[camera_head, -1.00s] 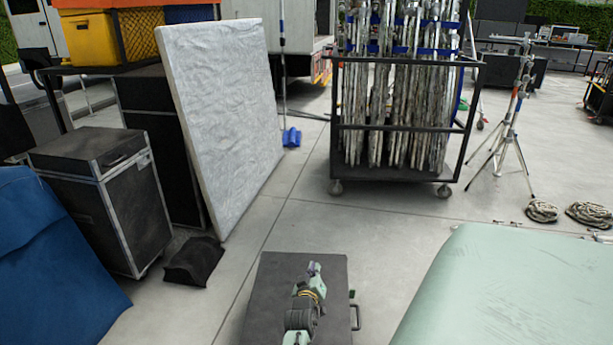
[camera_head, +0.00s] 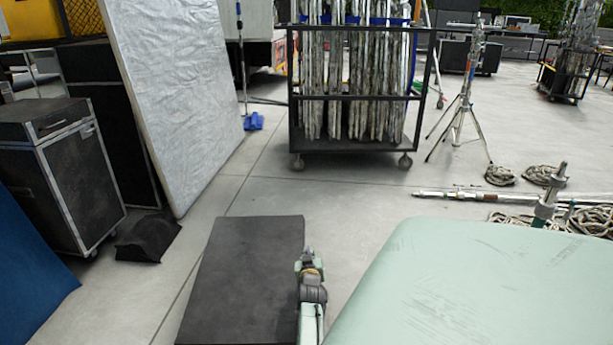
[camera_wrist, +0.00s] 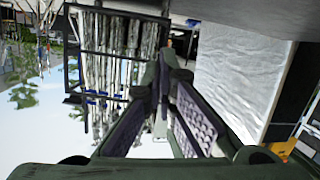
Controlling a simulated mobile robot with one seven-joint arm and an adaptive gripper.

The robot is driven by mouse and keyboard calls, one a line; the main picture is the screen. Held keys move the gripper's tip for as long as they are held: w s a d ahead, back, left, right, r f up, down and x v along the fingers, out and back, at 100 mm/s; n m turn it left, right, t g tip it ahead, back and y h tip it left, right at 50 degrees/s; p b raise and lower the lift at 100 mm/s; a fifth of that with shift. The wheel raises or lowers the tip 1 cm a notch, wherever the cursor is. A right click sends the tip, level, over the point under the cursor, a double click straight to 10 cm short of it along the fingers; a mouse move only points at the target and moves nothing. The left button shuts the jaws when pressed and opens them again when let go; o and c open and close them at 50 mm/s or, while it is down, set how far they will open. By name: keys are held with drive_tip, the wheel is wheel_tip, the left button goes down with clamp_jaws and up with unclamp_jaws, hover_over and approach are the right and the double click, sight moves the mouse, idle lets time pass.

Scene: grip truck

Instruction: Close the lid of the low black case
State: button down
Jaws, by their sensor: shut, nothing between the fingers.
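The low black case (camera_head: 245,270) is on the floor at the bottom middle of the head view. Its flat dark top panel faces up, and its near end is cut off by the picture's lower edge. I cannot tell how far the lid stands open. My gripper (camera_head: 308,256) is by the right edge of the panel, shut and empty; contact cannot be made out. In the upside-down wrist view, the fingers (camera_wrist: 166,65) meet at their tips. A dark grey surface, which may be the case, fills the top right there.
A pale green surface (camera_head: 480,285) fills the lower right, close to my arm. A wheeled rack of poles (camera_head: 350,145) stands behind. A tall black case (camera_head: 65,185), a dark bag (camera_head: 148,238) and a leaning silver panel (camera_head: 180,90) are left. The floor behind the low case is clear.

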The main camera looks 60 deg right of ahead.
drive_tip(key=shift+s+d+f+b, duration=0.15)
drive_tip(key=shift+f+b, duration=0.2)
drive_tip(key=shift+f, duration=0.05)
drive_tip(key=shift+s+d+f+b, duration=0.1)
drive_tip(key=shift+s+f+b, duration=0.05)
drive_tip(key=shift+f+b, duration=0.2)
wheel_tip(320, 180, up, 10)
idle(0.5)
